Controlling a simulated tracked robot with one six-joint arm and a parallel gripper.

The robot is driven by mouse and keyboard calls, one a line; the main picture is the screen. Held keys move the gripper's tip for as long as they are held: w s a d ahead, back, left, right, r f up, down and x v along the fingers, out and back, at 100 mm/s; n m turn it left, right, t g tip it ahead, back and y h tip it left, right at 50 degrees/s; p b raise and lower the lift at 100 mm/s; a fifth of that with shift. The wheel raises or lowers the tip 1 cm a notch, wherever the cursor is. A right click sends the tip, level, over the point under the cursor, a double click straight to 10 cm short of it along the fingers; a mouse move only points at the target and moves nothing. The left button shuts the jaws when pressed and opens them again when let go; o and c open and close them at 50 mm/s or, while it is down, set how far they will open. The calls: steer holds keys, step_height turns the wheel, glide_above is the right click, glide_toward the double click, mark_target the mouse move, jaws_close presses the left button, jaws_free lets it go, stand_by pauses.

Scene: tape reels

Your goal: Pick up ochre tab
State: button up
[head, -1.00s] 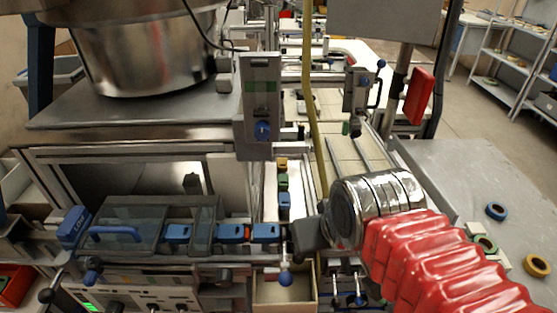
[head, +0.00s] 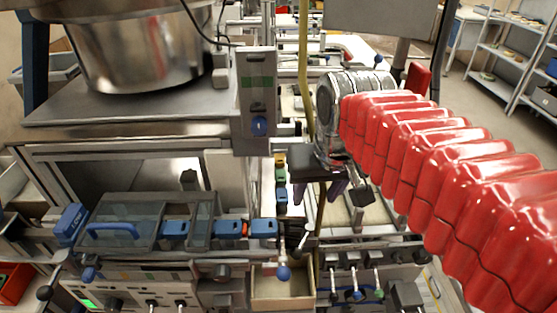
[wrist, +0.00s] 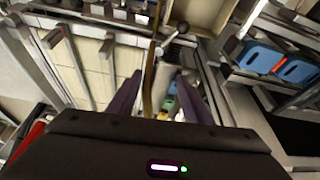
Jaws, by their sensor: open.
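The ochre tab (head: 280,160) is a small block at the far end of a short row in a narrow pale channel, left of my gripper in the head view. A green tab (head: 280,174) and a blue tab (head: 281,196) sit nearer in the same row. My gripper (head: 320,200) hangs right of the row with its purple fingers apart and nothing between them that I can see held. In the wrist view, my gripper (wrist: 158,76) has the small tabs beyond its fingers, partly hidden by the right finger and gripper body; the ochre one is hard to make out.
Blue blocks (head: 228,228) sit on a rail at the front left. A grey upright box (head: 257,95) stands beside the channel's far part. An open bin (head: 282,290) lies at the front.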

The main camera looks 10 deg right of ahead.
steer(key=w+r+g, duration=0.2)
steer(key=w+r, duration=0.1)
steer(key=w, duration=0.8)
steer(key=w+a+r+m+g, duration=0.1)
steer(key=w+r, duration=0.2)
steer(key=w, duration=0.9)
steer(key=shift+a+r+g, duration=0.15)
steer(key=shift+a+g, duration=0.05)
steer(key=shift+g, duration=0.2)
glide_above(280, 160)
steer(key=shift+w+f, duration=0.15)
steer(key=shift+f, duration=4.15)
steer(key=shift+f, duration=2.65)
